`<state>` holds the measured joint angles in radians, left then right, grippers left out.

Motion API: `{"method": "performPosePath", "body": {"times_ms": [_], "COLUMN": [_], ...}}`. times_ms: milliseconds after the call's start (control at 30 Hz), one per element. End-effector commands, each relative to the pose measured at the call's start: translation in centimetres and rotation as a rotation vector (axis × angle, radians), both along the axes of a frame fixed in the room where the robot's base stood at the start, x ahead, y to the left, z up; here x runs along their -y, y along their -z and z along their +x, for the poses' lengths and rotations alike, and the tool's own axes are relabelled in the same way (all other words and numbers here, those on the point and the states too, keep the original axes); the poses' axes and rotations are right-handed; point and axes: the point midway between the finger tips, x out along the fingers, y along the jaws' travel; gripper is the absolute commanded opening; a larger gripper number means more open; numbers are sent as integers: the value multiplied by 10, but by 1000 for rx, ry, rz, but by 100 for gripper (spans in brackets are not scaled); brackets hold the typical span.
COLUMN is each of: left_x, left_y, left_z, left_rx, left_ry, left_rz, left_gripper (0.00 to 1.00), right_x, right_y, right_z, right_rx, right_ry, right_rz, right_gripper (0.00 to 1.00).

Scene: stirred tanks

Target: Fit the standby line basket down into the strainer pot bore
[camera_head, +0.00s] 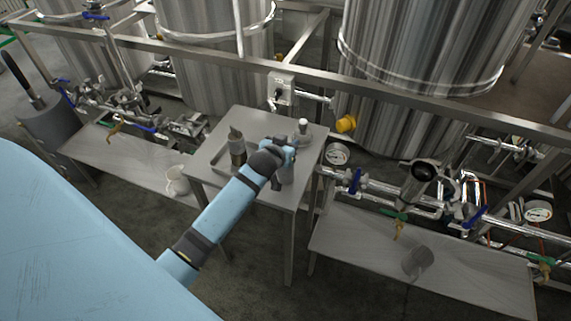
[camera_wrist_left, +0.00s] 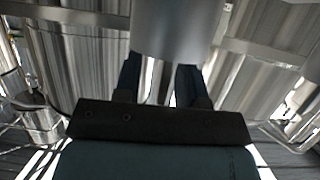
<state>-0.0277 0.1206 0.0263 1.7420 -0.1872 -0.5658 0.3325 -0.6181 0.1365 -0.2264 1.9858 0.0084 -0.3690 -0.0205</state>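My left gripper (camera_head: 285,153) is over the small steel table, at the end of my blue arm. In the left wrist view its two dark fingers (camera_wrist_left: 160,82) close on a smooth grey cylinder (camera_wrist_left: 180,28), which looks like the standby line basket. In the head view the cylinder shows only partly, below the gripper (camera_head: 287,173). I cannot tell whether it touches the table top. What looks like the strainer pot (camera_head: 423,172) stands on the pipework to the right, with a dark round opening facing up. It is well apart from the gripper. My right gripper is not seen.
The steel table (camera_head: 270,196) also bears a bottle-like item (camera_head: 237,147) and a white-topped item (camera_head: 303,127). A grey cylinder (camera_head: 417,261) is on the low right bench (camera_head: 460,270). A white bucket (camera_head: 177,181) is on the left bench. A rail (camera_head: 330,76) crosses before the tanks.

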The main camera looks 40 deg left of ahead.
Motion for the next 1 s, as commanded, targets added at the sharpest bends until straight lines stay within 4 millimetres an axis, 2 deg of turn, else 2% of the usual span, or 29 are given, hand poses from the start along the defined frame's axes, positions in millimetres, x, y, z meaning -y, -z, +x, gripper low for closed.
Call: {"method": "performPosePath", "body": {"times_ms": [100, 300, 333, 467, 500, 1000], "left_x": [-1, -1, -1, -1, -1, -1], "left_y": [3, 4, 4, 4, 4, -3], "left_z": [7, 7, 7, 7, 7, 8], "left_rx": [1, 0, 0, 0, 0, 2], "left_ry": [0, 1, 1, 1, 1, 0], "left_rz": [1, 0, 0, 0, 0, 0], "left_gripper": [37, 37, 33, 3, 0, 0], "right_x": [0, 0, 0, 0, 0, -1], "right_y": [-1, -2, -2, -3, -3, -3], "right_z": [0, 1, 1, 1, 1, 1], "right_rx": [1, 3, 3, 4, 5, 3], "right_ry": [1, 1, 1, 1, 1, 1], "right_rz": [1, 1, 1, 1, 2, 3], "right_gripper": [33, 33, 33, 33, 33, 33]}}
